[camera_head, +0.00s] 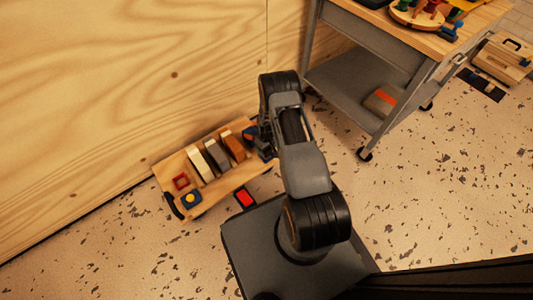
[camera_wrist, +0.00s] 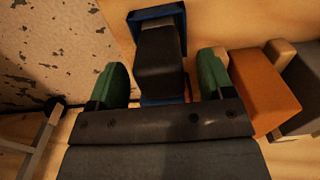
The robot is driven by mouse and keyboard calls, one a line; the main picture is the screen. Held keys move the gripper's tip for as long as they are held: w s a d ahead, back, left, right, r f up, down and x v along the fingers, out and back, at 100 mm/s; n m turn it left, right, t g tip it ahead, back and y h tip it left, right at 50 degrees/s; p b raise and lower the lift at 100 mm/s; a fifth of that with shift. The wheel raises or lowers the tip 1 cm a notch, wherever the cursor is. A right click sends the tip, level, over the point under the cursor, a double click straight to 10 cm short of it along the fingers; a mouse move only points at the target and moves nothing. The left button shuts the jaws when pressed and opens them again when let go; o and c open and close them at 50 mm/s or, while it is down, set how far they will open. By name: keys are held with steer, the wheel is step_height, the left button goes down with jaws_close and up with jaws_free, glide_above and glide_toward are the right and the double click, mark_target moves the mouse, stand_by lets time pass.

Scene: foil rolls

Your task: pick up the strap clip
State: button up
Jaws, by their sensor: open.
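A blue piece (camera_wrist: 158,13) with a dark block (camera_wrist: 160,50) on it lies on the wooden platform; I take it for the strap clip, though its shape does not make this certain. In the head view a blue piece (camera_head: 249,132) shows at the platform's right end, partly hidden by my arm. My gripper (camera_wrist: 162,80) is open, with its green fingertips on either side of the dark block.
An orange block (camera_wrist: 264,90) stands close to the right finger, with a grey block (camera_wrist: 303,92) beyond. The platform (camera_head: 165,167) also holds a red frame (camera_head: 181,181) and a blue piece with a yellow knob (camera_head: 191,198). A wooden wall and a wheeled cart (camera_head: 352,75) are nearby.

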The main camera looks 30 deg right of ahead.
step_height(320, 180, down, 2)
steer(key=shift+f, duration=0.1)
steer(key=shift+c, duration=0.2)
steer(key=c, duration=1)
steer(key=shift+r, duration=0.2)
